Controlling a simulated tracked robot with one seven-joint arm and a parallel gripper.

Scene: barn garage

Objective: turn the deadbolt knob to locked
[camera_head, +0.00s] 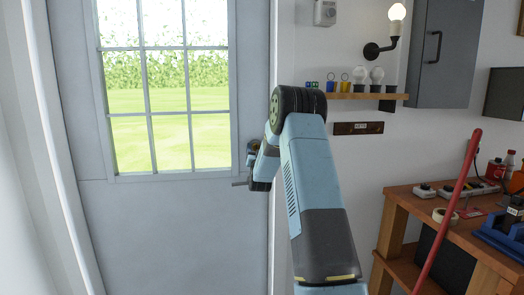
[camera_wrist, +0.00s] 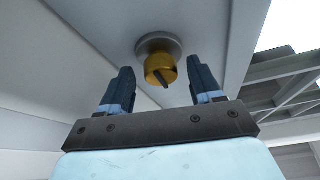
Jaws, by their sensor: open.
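The deadbolt knob (camera_wrist: 160,69) shows in the wrist view as a gold-coloured round knob on a grey round base, mounted on the pale door. A dark slanted mark crosses its face. My gripper (camera_wrist: 158,80) is open, with one dark blue finger on each side of the knob and a visible gap to both. I cannot tell how far the fingertips reach along the knob's depth. In the head view my gripper is small beside the door's right edge, and the knob is mostly hidden there. The grey door (camera_head: 165,225) has a window and looks shut.
A wooden shelf (camera_head: 365,96) with bulbs and small items is on the wall right of my arm. A workbench (camera_head: 450,215) with tools stands at the right, with a red pole (camera_head: 447,210) leaning by it. A wall lamp (camera_head: 395,14) is above the shelf.

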